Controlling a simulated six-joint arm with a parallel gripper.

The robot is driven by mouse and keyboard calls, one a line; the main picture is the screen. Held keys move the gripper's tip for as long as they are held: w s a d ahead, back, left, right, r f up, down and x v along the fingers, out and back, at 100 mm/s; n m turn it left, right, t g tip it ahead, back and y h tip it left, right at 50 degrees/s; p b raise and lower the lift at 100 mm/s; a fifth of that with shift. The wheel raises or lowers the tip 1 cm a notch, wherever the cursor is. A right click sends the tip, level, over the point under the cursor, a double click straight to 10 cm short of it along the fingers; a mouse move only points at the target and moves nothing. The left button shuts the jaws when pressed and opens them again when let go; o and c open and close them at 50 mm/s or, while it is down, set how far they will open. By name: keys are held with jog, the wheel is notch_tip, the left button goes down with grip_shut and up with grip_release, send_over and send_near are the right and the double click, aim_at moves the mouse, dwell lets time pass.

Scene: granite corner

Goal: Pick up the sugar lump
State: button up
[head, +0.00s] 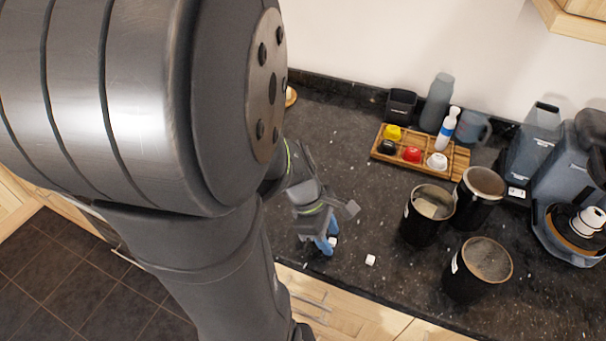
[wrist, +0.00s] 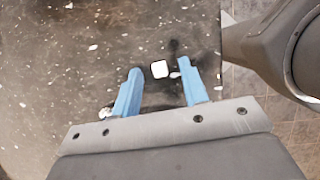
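The sugar lump (head: 370,260) is a small white cube on the dark speckled counter, near its front edge. In the head view it lies a little to the right of my gripper (head: 324,243), with bare counter between. In the wrist view the lump (wrist: 160,69) shows in line with the gap between the two blue fingertips of my gripper (wrist: 159,68), apart from both. My gripper is open and empty. A small white patch beside the blue fingers in the head view is partly hidden; I cannot tell what it is.
Open dark canisters (head: 426,222) stand to the right of the lump. Behind them are a wooden tray (head: 450,168) with coloured pots, a white-blue bottle (head: 448,128) and a grey bottle (head: 437,102). A coffee machine (head: 563,170) stands far right. The counter around the lump is clear.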

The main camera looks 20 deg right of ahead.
grip_shut()
jog(key=shift+r, duration=0.15)
jog(key=shift+r, duration=0.55)
notch_tip(320, 180, up, 3)
jog(key=shift+w+f, duration=0.1)
jog(key=shift+f, duration=0.1)
jog(key=s+d+r, duration=0.3)
jog(key=s+r, duration=0.4)
jog(key=s, duration=0.4)
jog(key=shift+s, duration=0.15)
